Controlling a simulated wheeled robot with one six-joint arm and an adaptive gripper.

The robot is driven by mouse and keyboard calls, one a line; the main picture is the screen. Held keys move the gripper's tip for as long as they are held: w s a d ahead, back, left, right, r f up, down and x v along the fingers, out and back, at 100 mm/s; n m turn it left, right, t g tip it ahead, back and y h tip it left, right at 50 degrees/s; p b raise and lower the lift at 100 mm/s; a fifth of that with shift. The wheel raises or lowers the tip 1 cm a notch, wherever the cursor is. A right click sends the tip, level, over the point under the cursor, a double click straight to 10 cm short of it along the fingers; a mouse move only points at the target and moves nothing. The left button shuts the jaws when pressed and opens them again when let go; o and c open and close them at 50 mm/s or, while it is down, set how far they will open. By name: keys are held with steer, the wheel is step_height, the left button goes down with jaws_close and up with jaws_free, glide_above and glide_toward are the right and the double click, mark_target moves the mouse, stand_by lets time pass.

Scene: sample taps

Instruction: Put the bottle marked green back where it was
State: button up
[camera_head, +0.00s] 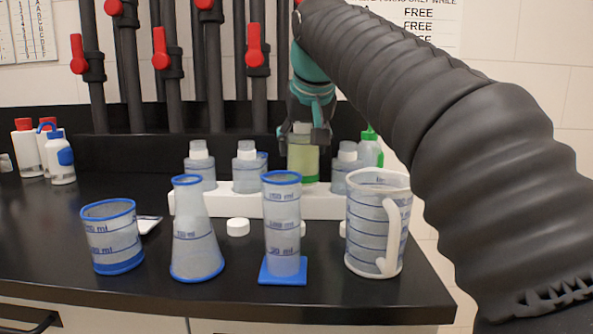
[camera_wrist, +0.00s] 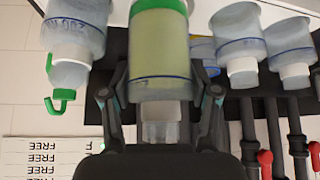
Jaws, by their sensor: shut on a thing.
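The bottle marked green (camera_head: 303,158) holds yellow-green liquid and has a green band near its base. My gripper (camera_head: 307,130) is shut on its upper end from above. The bottle is upright over the white rack (camera_head: 325,206), in a gap between other bottles. Its base shows near the rack's top, and I cannot tell whether it touches. In the wrist view, the same bottle (camera_wrist: 160,50) appears upside down between my gripper's fingers (camera_wrist: 160,108), with its clear neck toward the palm. The rack's hole under it is hidden.
A green-capped bottle (camera_head: 370,151) is close on the right. In front stand a beaker (camera_head: 112,236), flask (camera_head: 194,232), cylinder (camera_head: 282,225) and jug (camera_head: 368,225).

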mark_target(297, 167)
steer(key=shift+w+a+f, duration=0.5)
steer(key=shift+w+a, duration=0.05)
steer(key=shift+w, duration=0.15)
steer(key=shift+a+f, duration=0.1)
steer(key=shift+f, duration=0.1)
steer(key=shift+f+b, duration=0.65)
steer(key=shift+f, duration=1.2)
steer(key=shift+f, duration=0.1)
steer(key=o, duration=1.5)
